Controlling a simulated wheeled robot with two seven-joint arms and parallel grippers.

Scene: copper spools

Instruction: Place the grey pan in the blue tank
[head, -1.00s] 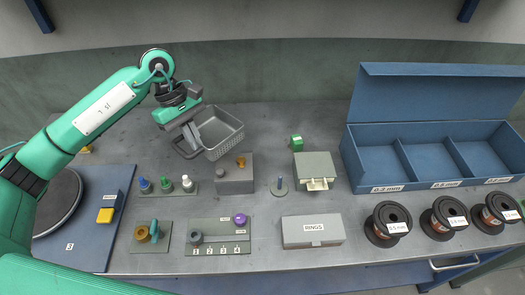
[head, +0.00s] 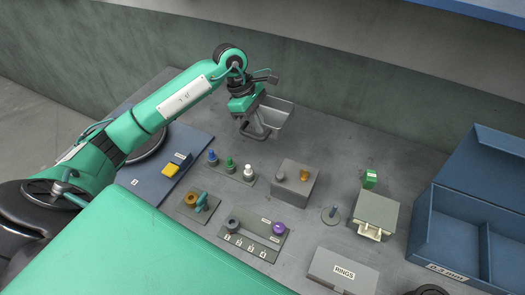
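The grey pan (head: 279,115) is a light grey basket at the upper middle, seen tilted and close to my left gripper. My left gripper (head: 260,124) appears shut on its near left side; its fingertips are partly lost against the pan's grey rim. The pan seems to be clear of the worktop, but the gap beneath it is hard to judge. The blue tank (head: 424,228) is the open blue box with divided compartments at the right edge, cut off by the frame. The compartments in view look empty. My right gripper is not in view.
Between pan and tank stand a grey block (head: 294,184), a green-topped item (head: 370,178), a small post on a disc (head: 331,213) and a grey-green box (head: 375,213). A RINGS box (head: 342,271) lies at the front. The worktop behind is clear.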

